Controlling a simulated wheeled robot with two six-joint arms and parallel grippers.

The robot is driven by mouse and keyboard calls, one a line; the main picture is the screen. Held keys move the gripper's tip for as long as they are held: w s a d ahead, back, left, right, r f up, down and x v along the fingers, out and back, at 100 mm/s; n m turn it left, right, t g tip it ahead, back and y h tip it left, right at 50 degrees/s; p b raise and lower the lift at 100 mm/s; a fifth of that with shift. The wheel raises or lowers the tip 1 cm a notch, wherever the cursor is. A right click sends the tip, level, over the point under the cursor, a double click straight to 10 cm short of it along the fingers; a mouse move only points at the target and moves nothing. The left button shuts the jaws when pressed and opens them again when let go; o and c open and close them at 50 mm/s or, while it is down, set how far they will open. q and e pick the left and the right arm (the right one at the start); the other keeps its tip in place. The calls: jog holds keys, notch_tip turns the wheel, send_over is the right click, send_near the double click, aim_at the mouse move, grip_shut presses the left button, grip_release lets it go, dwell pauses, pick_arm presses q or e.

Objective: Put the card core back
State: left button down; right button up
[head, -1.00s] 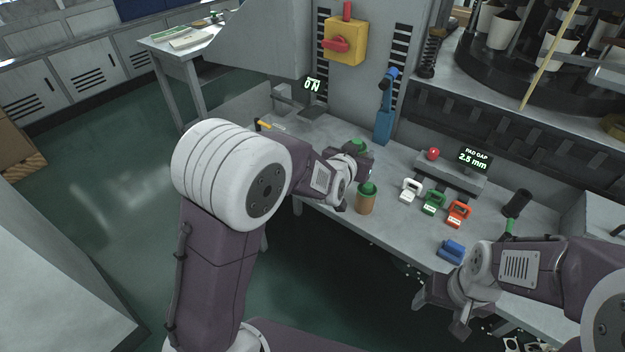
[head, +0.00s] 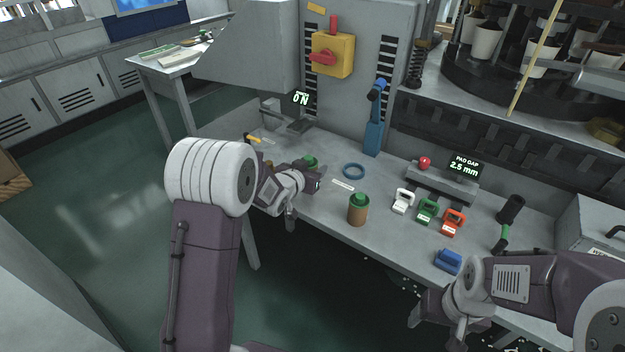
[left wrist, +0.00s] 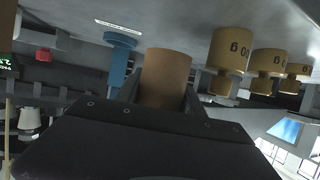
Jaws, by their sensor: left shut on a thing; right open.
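My left gripper (head: 308,180) is over the left part of the bench, seen mostly from behind. In the left wrist view its fingers (left wrist: 162,96) are shut on a plain brown cylinder, the card core (left wrist: 167,72). The core is mostly hidden in the head view. A brown cylinder with a green top (head: 358,211) stands upright near the bench's front edge, right of this gripper. A green piece (head: 310,162) shows just behind the gripper; I cannot tell what it belongs to. My right gripper (head: 440,318) is open and empty at the front right.
Numbered tan cylinders (left wrist: 231,55) stand nearby in the left wrist view. White (head: 403,201), green (head: 427,211), red (head: 453,222) and blue (head: 448,260) blocks are to the right.

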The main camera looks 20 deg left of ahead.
pick_arm(q)
notch_tip(320, 180, down, 4)
jog(key=shift+f+b, duration=0.1)
jog(key=shift+b, duration=0.75)
jog(key=shift+f, duration=0.1)
jog(key=c, duration=1)
grip_release()
